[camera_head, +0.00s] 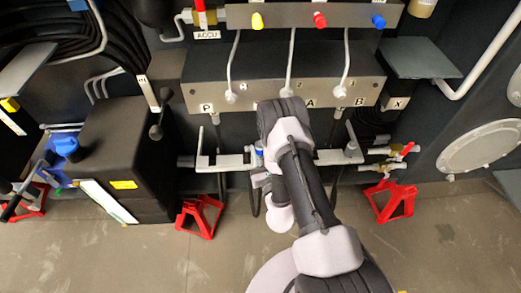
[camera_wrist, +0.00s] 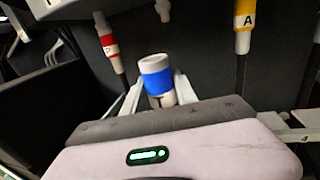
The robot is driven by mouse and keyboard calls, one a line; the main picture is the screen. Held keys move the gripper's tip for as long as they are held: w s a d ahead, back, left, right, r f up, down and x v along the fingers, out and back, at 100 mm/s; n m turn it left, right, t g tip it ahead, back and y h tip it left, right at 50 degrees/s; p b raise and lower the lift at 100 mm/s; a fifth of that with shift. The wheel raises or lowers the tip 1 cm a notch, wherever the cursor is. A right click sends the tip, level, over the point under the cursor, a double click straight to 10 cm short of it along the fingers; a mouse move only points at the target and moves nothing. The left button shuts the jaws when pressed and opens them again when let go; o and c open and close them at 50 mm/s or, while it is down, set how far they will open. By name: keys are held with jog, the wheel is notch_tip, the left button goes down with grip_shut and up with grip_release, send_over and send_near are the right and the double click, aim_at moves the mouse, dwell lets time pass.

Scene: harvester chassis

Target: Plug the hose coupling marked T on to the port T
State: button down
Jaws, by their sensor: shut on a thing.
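My gripper (camera_wrist: 158,98) is shut on a white hose coupling with a blue band (camera_wrist: 157,76). No letter on the coupling faces the camera. It stands nearly upright with its open end up. A pale port stub (camera_wrist: 163,10) hangs above it, apart from it, between the red-banded and yellow-banded couplings; its letter cannot be read. In the head view, a bit of blue (camera_head: 259,152) shows at my gripper, below the valve block (camera_head: 215,95). My arm covers the block's face between P and A, so the port T label is hidden.
A red-banded coupling (camera_wrist: 108,42) hangs left and a yellow-banded one marked A (camera_wrist: 243,20) hangs right, close to the gripper. A pale bracket rail (camera_head: 225,161) runs below the block. Red stands (camera_head: 200,214) and a black box (camera_head: 125,150) stand on the floor.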

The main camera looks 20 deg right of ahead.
jog(key=shift+w, duration=0.15)
jog(key=w+d+b, duration=0.2)
jog(key=w, duration=0.5)
jog(key=w+d+b, duration=0.2)
jog(key=w, duration=0.6)
jog(key=shift+w+d, duration=0.3)
jog(key=shift+r, duration=0.1)
jog(key=shift+r+p, duration=0.85)
jog(key=shift+r, duration=0.3)
jog(key=shift+r+p, duration=0.9)
jog(key=shift+r, duration=0.8)
dwell(0.4)
jog(key=c, duration=0.9)
grip_release()
